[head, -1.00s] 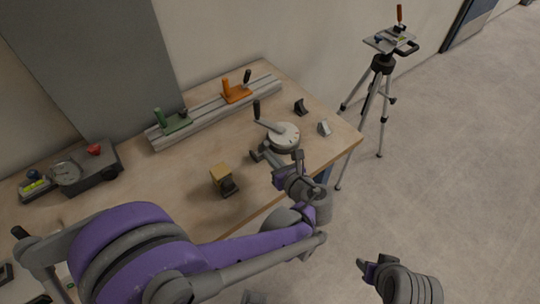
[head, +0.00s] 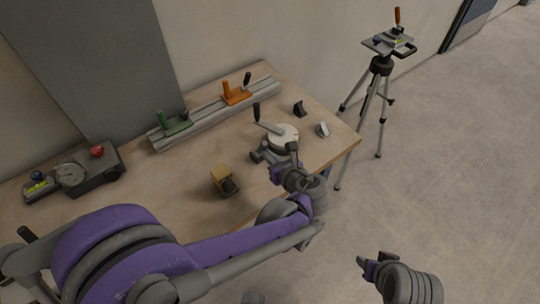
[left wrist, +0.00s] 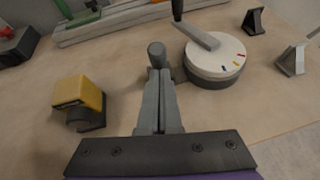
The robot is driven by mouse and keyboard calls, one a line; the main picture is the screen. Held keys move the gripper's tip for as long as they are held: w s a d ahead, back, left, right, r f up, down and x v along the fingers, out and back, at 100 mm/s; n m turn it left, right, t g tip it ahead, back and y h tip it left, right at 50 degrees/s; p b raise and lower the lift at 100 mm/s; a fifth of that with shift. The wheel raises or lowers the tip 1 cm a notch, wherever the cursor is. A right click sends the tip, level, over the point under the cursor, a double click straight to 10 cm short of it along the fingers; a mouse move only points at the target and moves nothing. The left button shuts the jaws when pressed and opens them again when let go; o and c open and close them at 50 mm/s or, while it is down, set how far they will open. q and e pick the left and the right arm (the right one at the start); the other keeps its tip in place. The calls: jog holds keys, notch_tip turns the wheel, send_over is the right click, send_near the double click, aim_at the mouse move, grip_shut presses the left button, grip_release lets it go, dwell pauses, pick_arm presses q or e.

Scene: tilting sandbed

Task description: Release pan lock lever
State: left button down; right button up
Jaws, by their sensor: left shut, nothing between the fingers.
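The pan unit is a round white-topped disc (head: 284,137) on a dark base, with a grey crank arm and an upright black handle (head: 257,111). It also shows in the left wrist view (left wrist: 216,58), with coloured marks on its top. A grey round-headed lever (left wrist: 157,55) stands at the disc's left side; I take it for the pan lock lever. My left gripper (left wrist: 159,84) is shut and empty, its fingertips right at this lever; I cannot tell if they touch. In the head view my left gripper (head: 291,149) is at the disc's near side. My right gripper (head: 371,264) is off the table.
A yellow block (head: 220,174) on a dark mount stands left of the gripper. A rail (head: 208,115) with green and orange brackets lies behind. Small black (head: 299,108) and light (head: 322,129) wedges sit to the right. A gauge box (head: 97,172) is far left. A tripod (head: 381,68) stands beyond the table.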

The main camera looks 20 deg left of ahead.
aim_at(262, 143)
pick_arm(q)
jog(key=r+h+p, duration=0.1)
jog(key=w+a+r+g+p, duration=0.1)
jog(key=shift+w+a+g+h+p, duration=0.1)
jog(key=shift+a+g+h+p, duration=0.2)
jog(key=shift+h+p, duration=0.1)
jog(key=shift+w+a+r+g+h+p, duration=0.2)
jog(key=shift+w+a+g+h+p, duration=0.3)
jog(key=shift+a+g+h, duration=0.15)
jog(key=shift+w+a+r+n+g+h, duration=0.1)
jog(key=shift+w+a+n+g+h, duration=0.3)
jog(key=shift+h, duration=0.45)
jog(key=shift+w+a, duration=0.6)
jog(key=shift+a, duration=0.25)
jog(key=shift+w+a+r, duration=0.1)
jog(key=shift+r, duration=0.05)
